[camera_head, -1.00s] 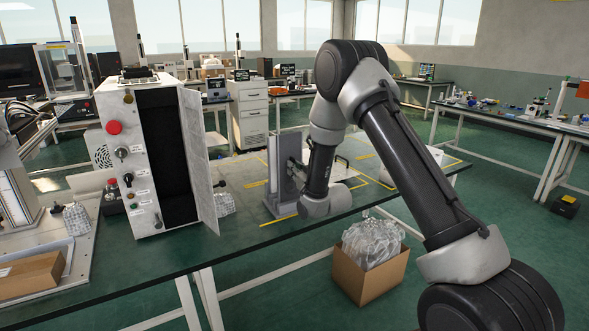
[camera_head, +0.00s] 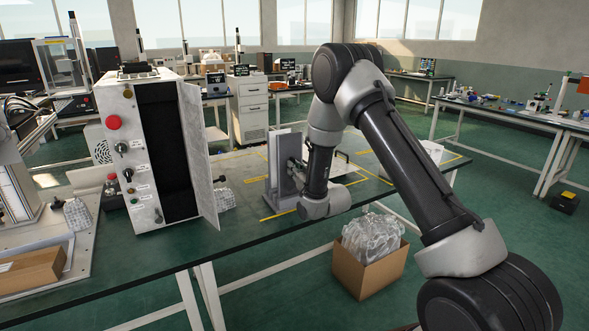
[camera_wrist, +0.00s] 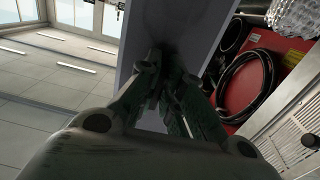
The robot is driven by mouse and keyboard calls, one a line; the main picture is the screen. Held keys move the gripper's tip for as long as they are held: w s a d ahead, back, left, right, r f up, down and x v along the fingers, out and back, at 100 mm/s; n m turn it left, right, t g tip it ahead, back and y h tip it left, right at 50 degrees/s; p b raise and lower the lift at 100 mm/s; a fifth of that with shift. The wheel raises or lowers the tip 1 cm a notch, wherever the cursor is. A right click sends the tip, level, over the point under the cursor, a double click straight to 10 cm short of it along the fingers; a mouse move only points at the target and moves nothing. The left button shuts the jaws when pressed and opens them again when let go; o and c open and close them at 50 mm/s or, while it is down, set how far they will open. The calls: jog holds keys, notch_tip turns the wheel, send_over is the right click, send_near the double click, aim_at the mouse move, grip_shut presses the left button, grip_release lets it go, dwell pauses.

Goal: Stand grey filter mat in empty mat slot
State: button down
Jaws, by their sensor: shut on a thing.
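A grey upright panel (camera_head: 283,160), which I take for the grey filter mat or its holder, stands on the table near the front edge in the head view. My gripper (camera_head: 294,170) is at its right side, partly hidden by my wrist. In the wrist view my gripper (camera_wrist: 165,80) is shut on a grey panel (camera_wrist: 185,25), whose upper part rises beyond the fingertips. A dark, tall opening (camera_head: 167,150) shows in the white cabinet at left, its door open. I cannot tell which gap is the empty mat slot.
The white cabinet (camera_head: 125,165) and its open door (camera_head: 200,150) stand left of the panel. A clear-wrapped bundle (camera_head: 224,199) lies beside the door. A cardboard box (camera_head: 370,270) of clear bags is on the floor. The green tabletop (camera_head: 225,245) is bare in front.

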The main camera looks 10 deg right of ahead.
jog(key=shift+f, duration=0.65)
jog(key=c, duration=1.5)
grip_release()
jog(key=shift+v, duration=4.05)
